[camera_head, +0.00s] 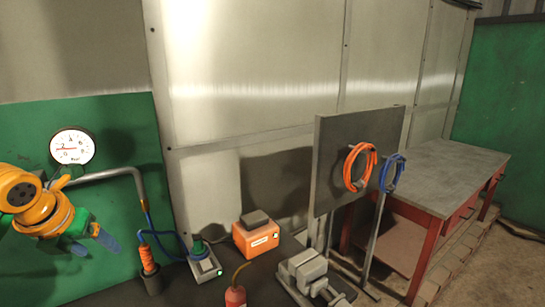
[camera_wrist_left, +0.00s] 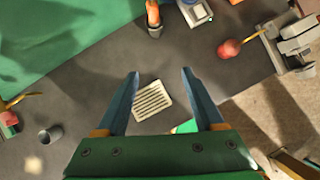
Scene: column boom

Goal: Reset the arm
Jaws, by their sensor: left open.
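My left arm, orange and yellow, comes in at the left edge of the head view. Its left gripper (camera_head: 100,250) has a green body and blue fingers, and hangs in front of the green wall panel. In the left wrist view, the left gripper (camera_wrist_left: 160,73) shows its two blue fingers spread apart with nothing held between them. Below the fingers a pale slotted plate (camera_wrist_left: 153,101) lies on the dark bench top. My right gripper is in neither view.
A round gauge (camera_head: 72,147) and a bent pipe (camera_head: 108,174) are close by my left arm. The bench carries an orange-handled tool (camera_head: 148,260), a green-knobbed box (camera_head: 205,266), an orange box (camera_head: 256,238), a red bulb (camera_head: 235,297) and a vise (camera_head: 305,271). A red-legged table (camera_head: 440,178) stands right.

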